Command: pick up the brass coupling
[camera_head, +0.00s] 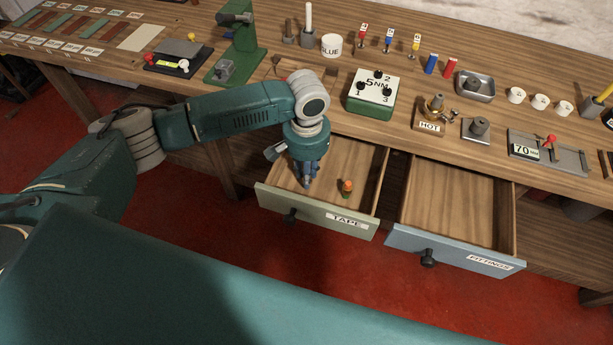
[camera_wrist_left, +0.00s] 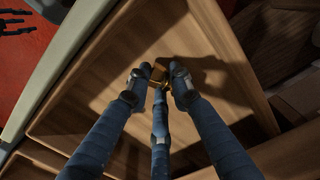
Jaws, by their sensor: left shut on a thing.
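The brass coupling (camera_wrist_left: 158,73) shows in the left wrist view as a small gold piece, partly covered by the fingertips. My left gripper (camera_head: 308,181) reaches down into the open drawer labelled TAPE (camera_head: 290,207). In the left wrist view its blue fingers (camera_wrist_left: 159,88) are closed around the coupling, low over the wooden drawer floor. I cannot tell whether the coupling touches that floor. In the head view the fingers hide it. My right gripper is in neither view.
A small orange and green object (camera_head: 346,188) stands in the same drawer, right of my gripper. The open FITTINGS drawer (camera_head: 455,250) beside it looks empty. The bench above holds a green 5NM box (camera_head: 373,95), a HOT-labelled brass fitting (camera_head: 434,108) and a metal tray (camera_head: 476,86).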

